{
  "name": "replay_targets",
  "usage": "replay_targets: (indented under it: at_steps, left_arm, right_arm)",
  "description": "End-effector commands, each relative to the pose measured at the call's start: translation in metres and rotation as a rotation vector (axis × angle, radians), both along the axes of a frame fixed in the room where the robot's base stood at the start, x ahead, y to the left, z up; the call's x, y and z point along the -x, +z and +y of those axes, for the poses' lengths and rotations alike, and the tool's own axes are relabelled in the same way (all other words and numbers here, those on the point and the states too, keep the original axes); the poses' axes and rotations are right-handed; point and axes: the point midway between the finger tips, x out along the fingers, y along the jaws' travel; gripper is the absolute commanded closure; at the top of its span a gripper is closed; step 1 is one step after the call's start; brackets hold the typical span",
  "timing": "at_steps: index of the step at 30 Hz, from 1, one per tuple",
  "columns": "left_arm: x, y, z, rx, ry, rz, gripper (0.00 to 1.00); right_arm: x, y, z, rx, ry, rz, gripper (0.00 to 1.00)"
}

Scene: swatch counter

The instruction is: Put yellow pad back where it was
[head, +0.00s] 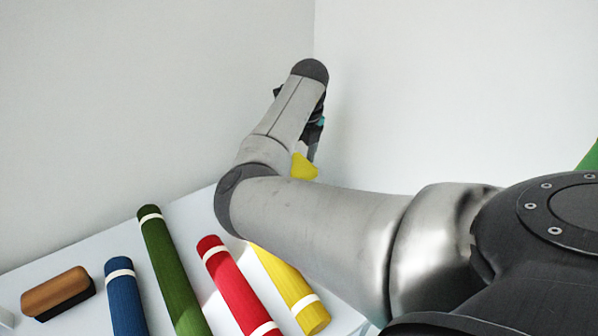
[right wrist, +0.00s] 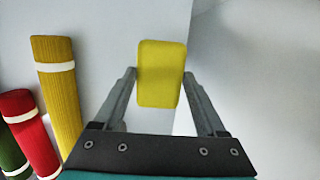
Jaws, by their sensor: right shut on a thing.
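The yellow pad (right wrist: 161,73) is a small block with rounded corners, held between the two fingers of my right gripper (right wrist: 160,77) in the right wrist view. In the head view the pad (head: 303,167) shows partly below my right gripper, which is largely hidden behind my own forearm. The pad is near the back corner, where the walls meet, and seems to be above the counter; the exact gap cannot be told. My left gripper is not in view.
The counter (head: 195,212) holds a yellow roll (head: 290,290), a red roll (head: 236,285), a green roll (head: 170,270) and a blue roll (head: 125,298), each with white bands. A brown-topped brush or block (head: 56,291) lies at the left. Walls stand close behind.

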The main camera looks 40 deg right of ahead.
Motion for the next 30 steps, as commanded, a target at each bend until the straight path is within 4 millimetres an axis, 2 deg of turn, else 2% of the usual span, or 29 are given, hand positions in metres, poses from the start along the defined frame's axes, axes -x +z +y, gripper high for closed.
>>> replay_targets:
  at_steps: [1,5,12,13,20,26,30]
  left_arm:
    - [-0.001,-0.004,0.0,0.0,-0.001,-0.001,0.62]
    - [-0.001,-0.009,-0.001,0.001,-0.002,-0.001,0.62]
    - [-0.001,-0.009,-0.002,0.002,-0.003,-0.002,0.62]
    - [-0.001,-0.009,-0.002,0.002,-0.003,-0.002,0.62]
    - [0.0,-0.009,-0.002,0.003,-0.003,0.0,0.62]
    - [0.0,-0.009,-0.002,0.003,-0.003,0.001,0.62]
    - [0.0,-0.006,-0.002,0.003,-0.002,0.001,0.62]
  right_arm:
    - [0.001,-0.013,0.0,-0.002,-0.001,0.004,0.71]
    - [0.001,-0.034,0.0,-0.001,-0.001,0.003,0.71]
    - [0.0,-0.037,0.0,0.0,-0.001,0.001,0.71]
    - [0.001,-0.037,0.0,0.0,-0.001,0.001,0.24]
    - [0.001,-0.037,0.0,0.0,-0.001,0.001,0.0]
    - [0.0,-0.036,0.0,0.0,-0.001,0.001,0.0]
    - [0.001,-0.027,0.0,0.0,-0.001,0.0,0.0]
